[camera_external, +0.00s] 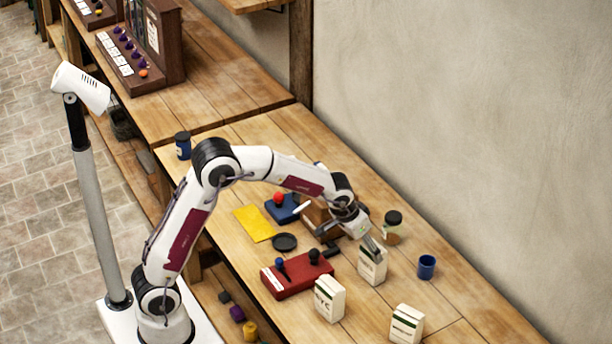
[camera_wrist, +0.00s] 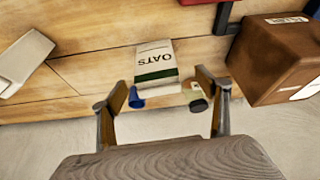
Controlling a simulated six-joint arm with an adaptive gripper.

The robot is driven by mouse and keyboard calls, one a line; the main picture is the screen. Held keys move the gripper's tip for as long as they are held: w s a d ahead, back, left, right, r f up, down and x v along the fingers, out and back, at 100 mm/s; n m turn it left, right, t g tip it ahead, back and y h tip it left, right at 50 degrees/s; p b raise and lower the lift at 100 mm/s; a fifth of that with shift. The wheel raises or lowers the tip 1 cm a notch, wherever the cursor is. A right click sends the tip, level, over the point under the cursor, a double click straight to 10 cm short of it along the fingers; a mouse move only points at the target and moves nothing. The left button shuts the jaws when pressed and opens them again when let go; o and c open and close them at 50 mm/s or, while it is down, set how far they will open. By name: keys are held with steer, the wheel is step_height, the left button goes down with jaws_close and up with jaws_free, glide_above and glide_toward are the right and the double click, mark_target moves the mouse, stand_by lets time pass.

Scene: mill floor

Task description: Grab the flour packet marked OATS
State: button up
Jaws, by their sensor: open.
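The OATS packet (camera_wrist: 157,65) is white with a green band. In the wrist view it shows upside down, ahead of and between the lines of my two open fingers. In the external view it appears to be the upright white packet (camera_external: 373,266) just below my gripper (camera_external: 366,236), though its print is too small to read there. My gripper (camera_wrist: 160,82) is open, with no packet held. Whether the fingertips reach down beside the packet I cannot tell.
A similar packet (camera_external: 329,301) and another (camera_external: 406,325) stand nearer the front. A blue cup (camera_external: 426,267) and a dark-lidded jar (camera_external: 391,231) stand close to the OATS packet. A red box (camera_external: 297,277) lies left; a brown box (camera_wrist: 275,62) shows right in the wrist view.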

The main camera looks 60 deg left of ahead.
steer(key=shift+x, duration=1.25)
steer(key=shift+f, duration=0.1)
steer(key=shift+w+d+f, duration=0.15)
steer(key=shift+w+f, duration=0.3)
steer(key=shift+f, duration=0.25)
steer(key=shift+w+d+f, duration=0.15)
steer(key=shift+w+f, duration=0.25)
steer(key=shift+f, duration=0.3)
steer(key=shift+x, duration=0.9)
steer(key=c, duration=1.5)
steer(key=shift+r, duration=0.2)
